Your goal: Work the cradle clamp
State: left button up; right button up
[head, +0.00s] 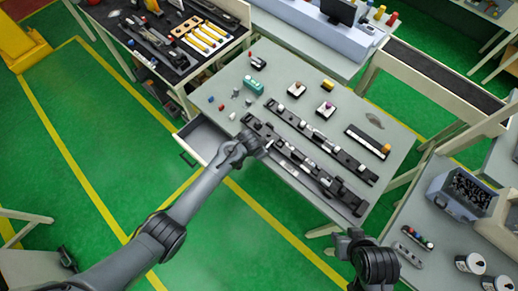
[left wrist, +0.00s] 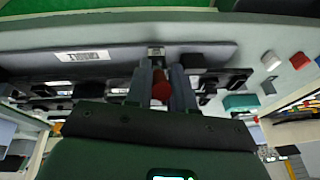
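A long dark cradle rail (head: 300,160) lies along the near edge of the grey table, with several small pale and metal parts along it. My left gripper (head: 266,146) is at its left end. In the left wrist view the two fingers of my left gripper (left wrist: 161,82) point at the rail (left wrist: 225,78), a narrow gap apart. A red part (left wrist: 160,90) fills that gap; I cannot tell whether the fingers press on it. A small metal piece (left wrist: 156,52) shows at the fingertips. My right arm (head: 375,262) is low in the head view, off the table; its fingers are not clear.
A second dark rail (head: 320,138) lies behind the first. Small blocks and coloured knobs, a teal part (head: 253,85) and a black tray (head: 368,142) are on the table (head: 385,115). An open drawer (head: 200,140) juts out at its left. A grey bin (head: 460,190) stands right.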

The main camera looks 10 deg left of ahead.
pick_arm(q)
jog(key=o, duration=0.3)
jog(key=shift+r, duration=0.15)
jog(key=v, duration=1)
jog(key=shift+s+r+p, duration=0.2)
jog(key=shift+p, duration=0.2)
